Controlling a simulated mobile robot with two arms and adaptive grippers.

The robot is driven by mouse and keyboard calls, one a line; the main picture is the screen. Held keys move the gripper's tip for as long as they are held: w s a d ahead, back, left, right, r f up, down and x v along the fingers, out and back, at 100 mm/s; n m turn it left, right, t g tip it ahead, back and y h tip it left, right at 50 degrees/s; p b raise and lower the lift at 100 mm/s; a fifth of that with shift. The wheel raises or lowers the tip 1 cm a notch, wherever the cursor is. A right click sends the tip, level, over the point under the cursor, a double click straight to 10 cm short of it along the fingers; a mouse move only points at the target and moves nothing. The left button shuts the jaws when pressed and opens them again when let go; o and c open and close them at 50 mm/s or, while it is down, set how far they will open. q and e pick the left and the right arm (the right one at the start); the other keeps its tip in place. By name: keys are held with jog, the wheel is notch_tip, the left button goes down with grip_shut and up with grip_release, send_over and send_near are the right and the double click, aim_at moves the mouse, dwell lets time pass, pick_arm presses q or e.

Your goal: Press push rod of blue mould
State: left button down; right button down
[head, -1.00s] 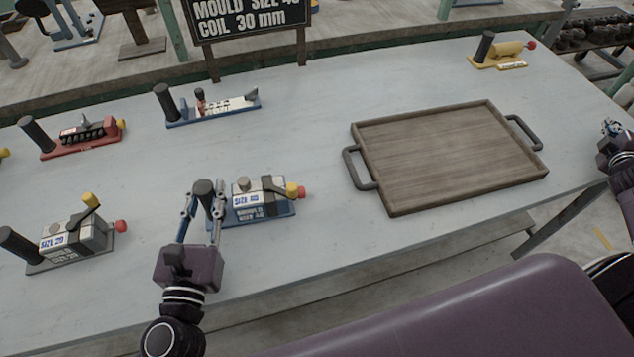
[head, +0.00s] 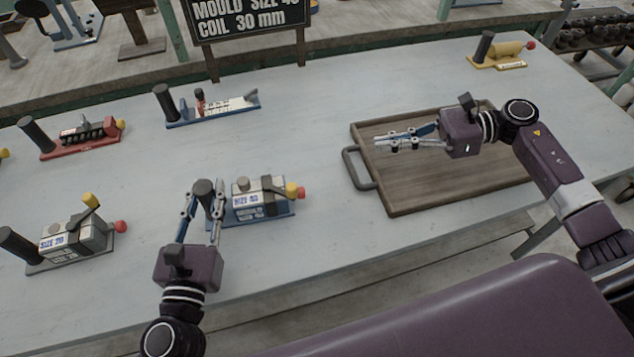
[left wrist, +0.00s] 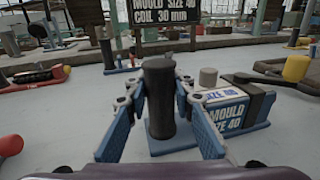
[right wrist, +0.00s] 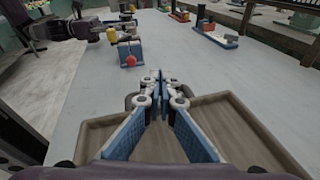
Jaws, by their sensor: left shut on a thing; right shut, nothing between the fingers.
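The blue mould (head: 262,202) stands on the table in the head view, with a white block labelled SIZE 40, a dark clamp strap and a blue base. My left gripper (head: 203,192) is shut on the mould's dark upright handle (left wrist: 159,95), seen between the fingers in the left wrist view. My right gripper (head: 383,142) is shut and empty above the tray, its fingers pointing left towards the red knob, well apart from it. The knob also shows in the right wrist view (right wrist: 131,60).
A wooden tray (head: 400,204) with dark handles lies right of the mould. A grey mould (head: 75,236), a red mould (head: 80,138), another blue-based device (head: 213,106) and a yellow one (head: 498,55) stand around. Table between knob and tray is clear.

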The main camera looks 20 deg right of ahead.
pick_arm(q)
jog(key=shift+f, duration=0.35)
pick_arm(e)
jog(key=s+a+n+g, duration=0.1)
jog(key=s, duration=0.1)
jog(key=s+a+f+n+g, duration=0.1)
jog(key=n+g, duration=0.1)
jog(key=shift+s+a+f, duration=0.2)
jog(key=shift+s, duration=0.2)
